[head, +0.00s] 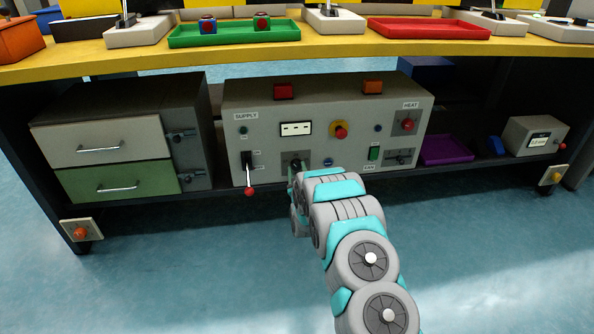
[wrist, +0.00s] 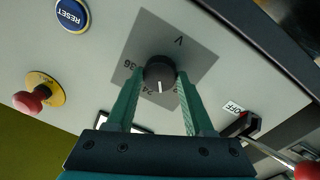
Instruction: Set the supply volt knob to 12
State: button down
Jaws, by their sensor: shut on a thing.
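The supply volt knob (wrist: 160,70) is a round dark knob on a grey square plate (wrist: 190,50) marked V, with 36, 24 and what looks like a partly covered 12 around it. Its white pointer line faces down in the wrist view, between the 24 and the partly covered mark. My gripper (wrist: 161,78) has its two green fingers on either side of the knob and is shut on it.
The grey supply panel (head: 345,110) sits under the yellow bench. A lever switch with a red tip (head: 249,190) is left of the knob. A blue reset button (wrist: 72,14) and a red stop button (wrist: 30,99) are nearby. Drawers (head: 110,145) stand to the left.

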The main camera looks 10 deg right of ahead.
jog(key=n+b, duration=0.1)
jog(key=n, duration=0.3)
jog(key=shift+f+n, duration=0.15)
jog(key=shift+n, duration=0.15)
jog(key=shift+n+y+b, duration=0.3)
jog(key=shift+n+b, duration=0.4)
jog(key=shift+n, duration=0.7)
jog(key=shift+c, duration=1.4)
grip_release()
jog(key=shift+s, duration=0.15)
jog(key=s, duration=0.7)
jog(key=shift+s, duration=0.25)
jog(key=shift+a+f, duration=0.1)
